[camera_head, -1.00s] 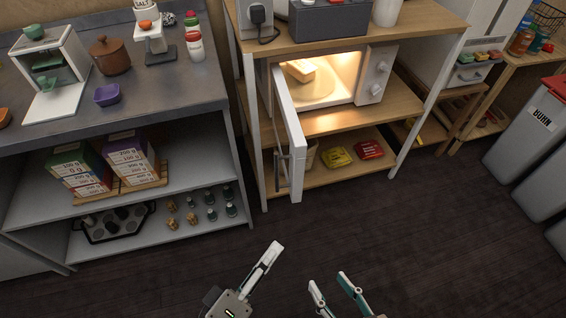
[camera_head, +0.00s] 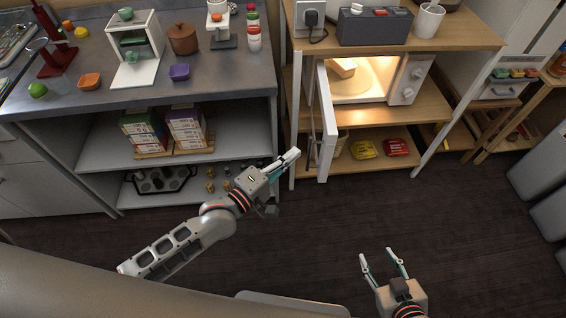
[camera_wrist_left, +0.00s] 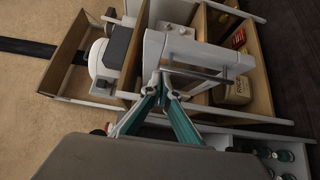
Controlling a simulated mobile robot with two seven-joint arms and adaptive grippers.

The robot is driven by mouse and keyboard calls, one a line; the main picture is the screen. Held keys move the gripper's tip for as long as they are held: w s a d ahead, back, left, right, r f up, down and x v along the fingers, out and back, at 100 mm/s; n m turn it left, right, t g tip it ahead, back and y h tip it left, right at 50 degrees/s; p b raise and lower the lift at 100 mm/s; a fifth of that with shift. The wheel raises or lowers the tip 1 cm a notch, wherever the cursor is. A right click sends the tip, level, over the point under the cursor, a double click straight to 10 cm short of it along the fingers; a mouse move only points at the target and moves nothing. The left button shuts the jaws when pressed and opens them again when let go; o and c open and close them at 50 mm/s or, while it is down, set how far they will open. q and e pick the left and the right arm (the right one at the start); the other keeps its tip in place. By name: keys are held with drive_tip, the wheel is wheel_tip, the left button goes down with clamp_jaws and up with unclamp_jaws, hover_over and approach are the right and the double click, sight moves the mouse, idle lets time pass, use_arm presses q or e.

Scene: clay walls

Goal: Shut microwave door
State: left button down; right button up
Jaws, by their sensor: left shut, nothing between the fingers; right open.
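The white microwave (camera_head: 408,82) stands on the upper wooden shelf of the rack, lit inside. Its door (camera_head: 328,128) is wide open and sticks out toward me on the left side of the opening. A bread-like item (camera_head: 343,68) sits inside on the plate. My left gripper (camera_head: 293,156) is shut and empty, just left of the door's lower outer end. In the left wrist view, the shut fingertips (camera_wrist_left: 162,76) are close to the white door (camera_wrist_left: 190,50) and its bar handle (camera_wrist_left: 200,75); I cannot tell whether they touch. My right gripper (camera_head: 384,254) is open and empty above the floor, away from the microwave.
A grey counter (camera_head: 225,88) with shelves stands left of the rack, close to my left arm. A toaster (camera_head: 375,25) is on the rack's top. Yellow (camera_head: 363,149) and red (camera_head: 397,147) packets lie on the shelf below. The dark floor (camera_head: 460,215) in front is clear.

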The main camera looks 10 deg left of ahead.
sight(325, 140)
use_arm(q)
drive_tip(key=shift+w+d, duration=0.65)
drive_tip(key=shift+d, duration=0.4)
drive_tip(key=shift+w+d, duration=0.6)
drive_tip(key=shift+d, duration=0.4)
drive_tip(key=shift+w+d, duration=0.65)
drive_tip(key=shift+d, duration=0.4)
drive_tip(key=shift+d, duration=0.1)
